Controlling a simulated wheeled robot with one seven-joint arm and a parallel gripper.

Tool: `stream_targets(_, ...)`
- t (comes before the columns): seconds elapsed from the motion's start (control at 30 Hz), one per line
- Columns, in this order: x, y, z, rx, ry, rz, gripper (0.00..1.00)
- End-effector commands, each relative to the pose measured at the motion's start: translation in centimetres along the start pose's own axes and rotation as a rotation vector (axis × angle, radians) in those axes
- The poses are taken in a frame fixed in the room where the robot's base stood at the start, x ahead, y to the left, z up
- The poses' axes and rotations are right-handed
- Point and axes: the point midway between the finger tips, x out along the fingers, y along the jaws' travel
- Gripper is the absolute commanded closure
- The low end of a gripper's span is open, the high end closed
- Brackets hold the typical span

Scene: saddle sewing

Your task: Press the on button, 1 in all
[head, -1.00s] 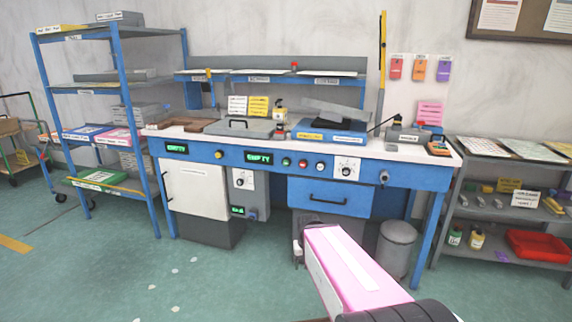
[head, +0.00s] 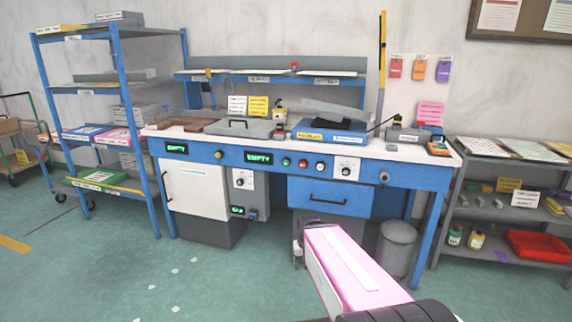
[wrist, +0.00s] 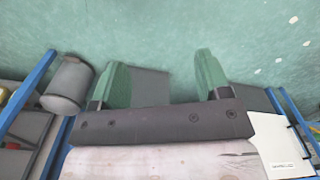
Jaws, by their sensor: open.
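A row of small round buttons sits on the blue front panel of the workbench in the head view: a green button (head: 286,162), a red button (head: 303,163) and a pale button (head: 320,166). A yellow button (head: 218,154) sits farther left. I cannot read which one is marked on. My gripper (wrist: 158,75) shows in the wrist view with its two green fingers wide apart and nothing between them. It is over the floor in front of the bench, apart from the buttons. In the head view my arm hides part of the floor below the bench.
The workbench (head: 420,176) carries displays reading EMPTY (head: 259,157), a dial (head: 346,169) and a blue drawer (head: 330,197). A grey bin (head: 396,248) stands under its right end. Shelves stand at both sides.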

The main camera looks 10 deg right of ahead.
Motion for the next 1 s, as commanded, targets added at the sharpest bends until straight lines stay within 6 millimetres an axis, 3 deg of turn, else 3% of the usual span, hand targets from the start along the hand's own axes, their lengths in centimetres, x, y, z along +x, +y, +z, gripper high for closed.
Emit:
stream_targets(0.33,0.0,0.0,0.0,0.0,0.0,0.0,0.3)
stream_targets(0.5,0.0,0.0,0.0,0.0,0.0,0.0,0.85)
stream_targets(0.57,0.0,0.0,0.0,0.0,0.0,0.0,1.0)
stream_targets(1.0,0.0,0.0,0.0,0.0,0.0,0.0,1.0)
